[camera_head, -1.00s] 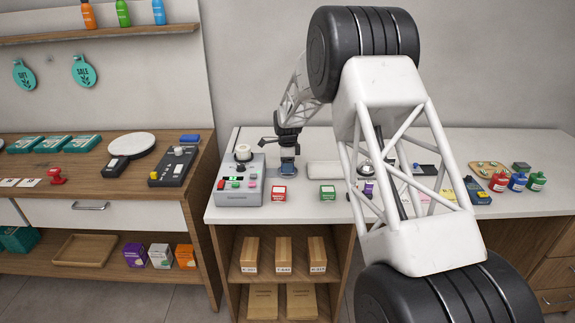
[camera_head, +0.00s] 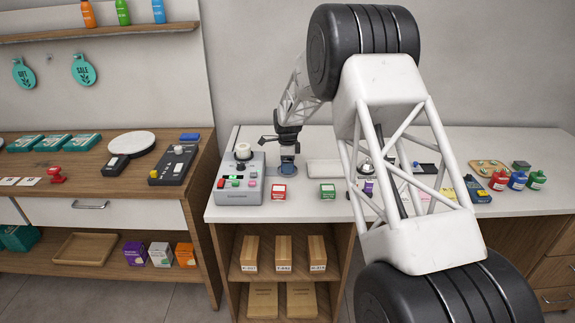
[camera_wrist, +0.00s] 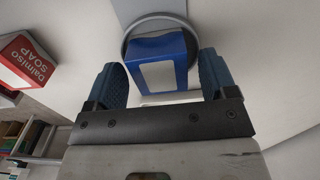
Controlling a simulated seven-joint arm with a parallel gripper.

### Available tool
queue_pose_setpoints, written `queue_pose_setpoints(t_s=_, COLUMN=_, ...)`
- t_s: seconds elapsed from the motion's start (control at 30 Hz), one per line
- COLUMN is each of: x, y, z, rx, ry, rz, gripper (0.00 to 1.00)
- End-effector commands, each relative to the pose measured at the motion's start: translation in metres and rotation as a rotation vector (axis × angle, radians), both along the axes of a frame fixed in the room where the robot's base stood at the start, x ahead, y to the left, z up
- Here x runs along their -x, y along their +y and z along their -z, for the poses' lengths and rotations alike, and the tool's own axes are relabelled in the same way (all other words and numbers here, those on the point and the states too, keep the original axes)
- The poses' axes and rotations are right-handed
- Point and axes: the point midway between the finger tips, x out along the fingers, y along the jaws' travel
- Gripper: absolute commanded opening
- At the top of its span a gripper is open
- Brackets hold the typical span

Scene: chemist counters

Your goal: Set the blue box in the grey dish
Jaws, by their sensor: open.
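In the wrist view the blue box (camera_wrist: 158,58), with a pale label on its face, sits inside the rim of the round grey dish (camera_wrist: 126,45). It looks tilted in this view. My gripper (camera_wrist: 163,80) is open, with one blue-padded finger on each side of the near end of the box. I cannot tell whether the fingers touch it. In the head view my gripper (camera_head: 288,155) points down over the dish (camera_head: 288,170) on the white counter. The box is hardly distinguishable there.
A grey device with buttons (camera_head: 240,180) is farther left. A green box (camera_head: 327,191) is to the right.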

Motion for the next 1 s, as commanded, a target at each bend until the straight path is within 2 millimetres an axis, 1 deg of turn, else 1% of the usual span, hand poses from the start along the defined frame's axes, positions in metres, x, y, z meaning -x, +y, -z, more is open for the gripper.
queue_pose_setpoints(t_s=0.17, x=-0.001, y=0.000, z=-0.019, rx=0.000, ry=-0.002, rz=0.000, gripper=0.78)
queue_pose_setpoints(t_s=0.6, x=0.000, y=0.000, z=-0.088, rx=0.000, ry=-0.002, rz=0.000, gripper=0.78)
queue_pose_setpoints(t_s=0.7, x=0.000, y=0.000, z=-0.101, rx=-0.001, ry=-0.003, rz=0.000, gripper=0.78)
queue_pose_setpoints(t_s=0.83, x=0.000, y=0.000, z=-0.112, rx=0.000, ry=-0.001, rz=0.000, gripper=0.78)
queue_pose_setpoints(t_s=1.0, x=0.000, y=0.000, z=-0.119, rx=0.000, ry=-0.001, rz=0.000, gripper=0.78)
